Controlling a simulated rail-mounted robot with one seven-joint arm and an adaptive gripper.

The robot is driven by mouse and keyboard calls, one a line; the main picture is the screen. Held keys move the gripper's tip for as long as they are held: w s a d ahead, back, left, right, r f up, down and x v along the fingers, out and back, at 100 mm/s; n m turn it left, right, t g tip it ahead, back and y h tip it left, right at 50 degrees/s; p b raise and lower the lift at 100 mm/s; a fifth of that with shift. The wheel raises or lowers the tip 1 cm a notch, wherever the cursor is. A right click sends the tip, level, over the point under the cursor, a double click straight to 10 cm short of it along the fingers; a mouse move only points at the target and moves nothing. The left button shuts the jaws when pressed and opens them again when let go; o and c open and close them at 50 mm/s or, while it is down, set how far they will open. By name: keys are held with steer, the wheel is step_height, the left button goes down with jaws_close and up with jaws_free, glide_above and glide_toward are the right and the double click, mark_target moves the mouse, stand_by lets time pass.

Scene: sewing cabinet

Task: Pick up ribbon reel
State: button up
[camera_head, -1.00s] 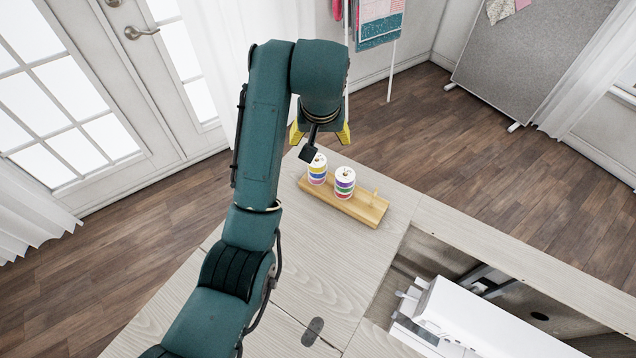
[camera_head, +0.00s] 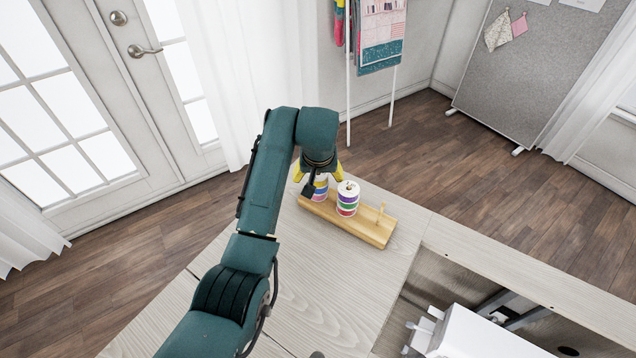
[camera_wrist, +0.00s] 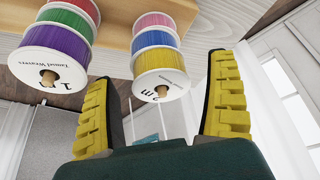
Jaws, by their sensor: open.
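Two stacks of ribbon reels stand on a wooden holder (camera_head: 367,227). One stack (camera_head: 347,199) has purple, red and green bands; it also shows at the left of the wrist view (camera_wrist: 55,42). The other stack, with yellow, blue and pink bands (camera_head: 321,187), is partly hidden by my gripper (camera_head: 319,177) in the head view. In the wrist view its yellow reel (camera_wrist: 163,62) is nearest the camera, with a peg end in its white face. My gripper's yellow-padded fingers (camera_wrist: 160,88) are open, one to each side of this stack in the picture. I cannot tell whether they touch it.
A white machine (camera_head: 480,335) sits in an opening at the lower right.

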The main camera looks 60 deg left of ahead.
steer(key=shift+a+f, duration=0.1)
steer(key=c, duration=1.1)
step_height(320, 180, up, 10)
steer(key=p, duration=0.4)
